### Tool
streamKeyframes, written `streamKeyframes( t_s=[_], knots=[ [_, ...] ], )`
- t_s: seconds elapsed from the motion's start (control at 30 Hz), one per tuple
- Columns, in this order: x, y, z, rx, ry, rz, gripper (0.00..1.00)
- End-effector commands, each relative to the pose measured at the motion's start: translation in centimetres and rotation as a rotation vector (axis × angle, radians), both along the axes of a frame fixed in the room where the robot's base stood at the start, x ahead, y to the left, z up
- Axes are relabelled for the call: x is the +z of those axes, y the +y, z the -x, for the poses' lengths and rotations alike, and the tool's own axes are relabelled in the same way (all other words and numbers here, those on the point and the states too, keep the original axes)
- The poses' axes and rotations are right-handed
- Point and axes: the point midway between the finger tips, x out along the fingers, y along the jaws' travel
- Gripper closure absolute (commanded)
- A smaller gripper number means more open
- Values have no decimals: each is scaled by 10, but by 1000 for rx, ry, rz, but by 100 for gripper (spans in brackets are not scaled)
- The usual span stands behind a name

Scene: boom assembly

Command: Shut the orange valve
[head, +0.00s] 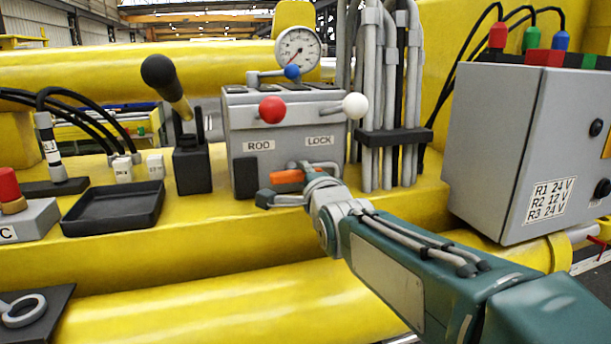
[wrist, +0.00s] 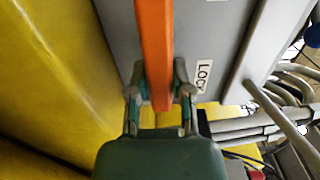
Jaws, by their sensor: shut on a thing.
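The orange valve handle (head: 287,177) sits low on the front of a grey valve box (head: 285,125) labelled ROD and LOCK. In the head view the handle lies about level, pointing sideways along the box front. My gripper (head: 283,190) is at the handle, and its fingers partly hide it. In the wrist view the orange handle (wrist: 155,50) runs from the top edge down between my two fingers (wrist: 160,88), which are shut on its near end. The valve's pivot is not clear in either view.
A red knob (head: 272,109), a white knob (head: 355,105) and a blue knob (head: 292,72) stick out above the handle. Grey pipes (head: 388,100) stand close on the right, beside a grey electrical box (head: 515,140). A black-knobbed lever (head: 175,85) and a black tray (head: 114,207) are on the left.

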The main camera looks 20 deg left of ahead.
Motion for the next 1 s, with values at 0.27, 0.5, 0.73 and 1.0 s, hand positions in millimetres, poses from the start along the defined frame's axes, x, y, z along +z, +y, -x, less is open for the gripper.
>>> streamKeyframes(
  t_s=[0.27,0.5,0.73,1.0],
  knots=[
    [-6,1,0,1,13,6,37],
    [-3,1,0,0,6,3,37],
    [0,-8,13,0,3,1,37],
    [-2,-32,55,1,4,3,37]
  ],
)
